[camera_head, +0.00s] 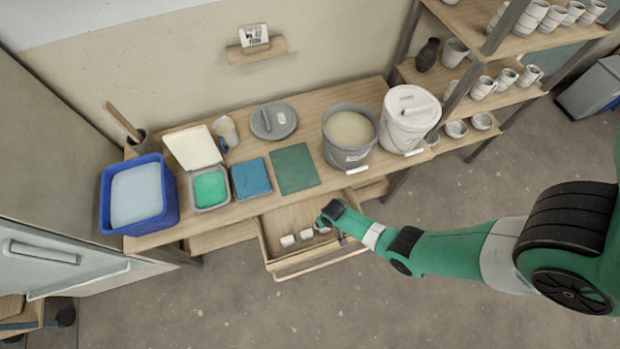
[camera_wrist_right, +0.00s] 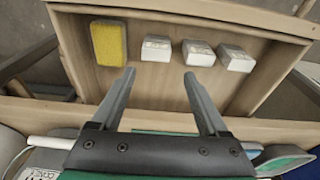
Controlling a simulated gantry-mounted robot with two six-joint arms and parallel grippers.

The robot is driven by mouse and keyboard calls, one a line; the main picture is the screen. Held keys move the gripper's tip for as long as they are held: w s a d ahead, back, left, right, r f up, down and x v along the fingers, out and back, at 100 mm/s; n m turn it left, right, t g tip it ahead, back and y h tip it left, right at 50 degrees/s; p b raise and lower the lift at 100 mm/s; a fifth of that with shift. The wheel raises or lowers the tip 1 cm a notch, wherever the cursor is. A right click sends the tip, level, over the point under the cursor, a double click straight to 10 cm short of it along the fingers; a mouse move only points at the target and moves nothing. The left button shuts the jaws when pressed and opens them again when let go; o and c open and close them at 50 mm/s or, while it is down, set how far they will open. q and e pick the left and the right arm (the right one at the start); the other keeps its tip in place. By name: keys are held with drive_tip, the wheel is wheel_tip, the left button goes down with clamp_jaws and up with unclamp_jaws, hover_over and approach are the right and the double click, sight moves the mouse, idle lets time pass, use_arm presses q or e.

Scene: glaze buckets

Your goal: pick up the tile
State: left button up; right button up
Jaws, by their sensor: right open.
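Three small white tile-like blocks lie in a row in the open wooden drawer (camera_head: 284,218). In the right wrist view they are the left block (camera_wrist_right: 157,48), the middle block (camera_wrist_right: 198,53) and the right block (camera_wrist_right: 235,58), with faint dark marks on their near faces. My right gripper (camera_wrist_right: 159,75) is open and empty over the drawer, its fingertips pointing toward the left and middle blocks. In the head view this gripper (camera_head: 334,222) is over the drawer's right part and hides some of it. My left gripper is not in view.
A yellow sponge (camera_wrist_right: 109,43) lies in the drawer beside the blocks. The drawer front (camera_head: 318,262) and side walls surround them. On the table above are a blue tub (camera_head: 170,205), a blue slab (camera_head: 251,178), a green slab (camera_head: 295,168) and a grey bucket (camera_head: 345,158).

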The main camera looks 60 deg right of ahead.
use_arm(q)
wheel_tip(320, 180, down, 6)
drive_tip(key=b, duration=0.7)
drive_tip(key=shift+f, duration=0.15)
use_arm(e)
drive_tip(key=f, duration=0.6)
drive_tip(key=shift+d+f, duration=0.1)
drive_tip(key=shift+d, duration=0.25)
drive_tip(key=f+b, duration=0.5)
drive_tip(key=shift+w+d+f, duration=0.1)
drive_tip(key=shift+d, duration=0.2)
drive_tip(key=shift+r, duration=0.2)
clamp_jaws()
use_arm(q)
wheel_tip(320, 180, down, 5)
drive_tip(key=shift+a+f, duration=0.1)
